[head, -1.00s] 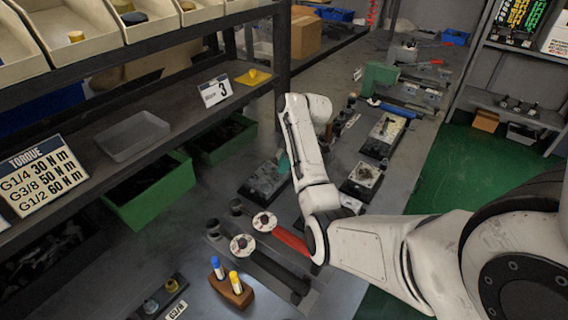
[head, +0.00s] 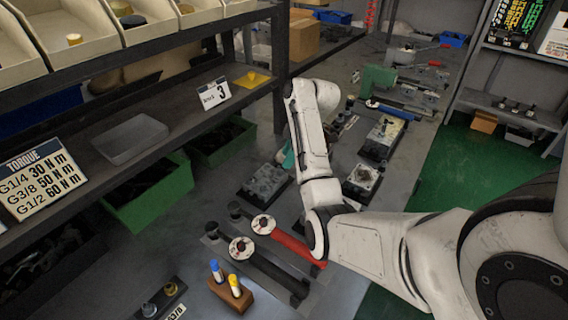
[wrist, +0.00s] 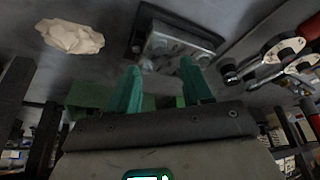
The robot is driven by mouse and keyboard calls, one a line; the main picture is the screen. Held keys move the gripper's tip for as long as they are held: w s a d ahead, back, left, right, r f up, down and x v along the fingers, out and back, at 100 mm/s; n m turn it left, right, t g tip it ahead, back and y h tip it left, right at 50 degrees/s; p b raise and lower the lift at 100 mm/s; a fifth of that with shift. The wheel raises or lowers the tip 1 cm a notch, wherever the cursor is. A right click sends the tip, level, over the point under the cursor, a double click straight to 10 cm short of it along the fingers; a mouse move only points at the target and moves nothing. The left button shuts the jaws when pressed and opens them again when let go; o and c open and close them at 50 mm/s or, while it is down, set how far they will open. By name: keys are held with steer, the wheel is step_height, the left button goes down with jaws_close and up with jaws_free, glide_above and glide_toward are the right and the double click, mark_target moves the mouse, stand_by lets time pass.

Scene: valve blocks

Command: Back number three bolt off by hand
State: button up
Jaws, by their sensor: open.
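My gripper (wrist: 160,75) shows in the wrist view with its two green fingers apart and nothing between them. A grey metal valve block (wrist: 180,42) on a dark base lies beyond the fingertips, apart from them. Small round bolt-like parts show along its near edge, but I cannot tell which is number three. In the head view my arm hides most of the gripper; a bit of teal (head: 288,157) shows left of the forearm. A flat block on a dark base (head: 265,182) lies just below it. Another block (head: 362,178) stands right of the arm.
Two torque wrenches (head: 275,268), one with a red handle (head: 298,247), lie on the bench, with a wooden marker holder (head: 231,294) in front. A number 3 card (head: 214,95) stands on the shelf. A pale crumpled rag (wrist: 70,37) shows in the wrist view.

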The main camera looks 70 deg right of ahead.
steer(key=p+v, duration=0.5)
steer(key=shift+s+r, duration=0.15)
steer(key=shift+r, duration=0.2)
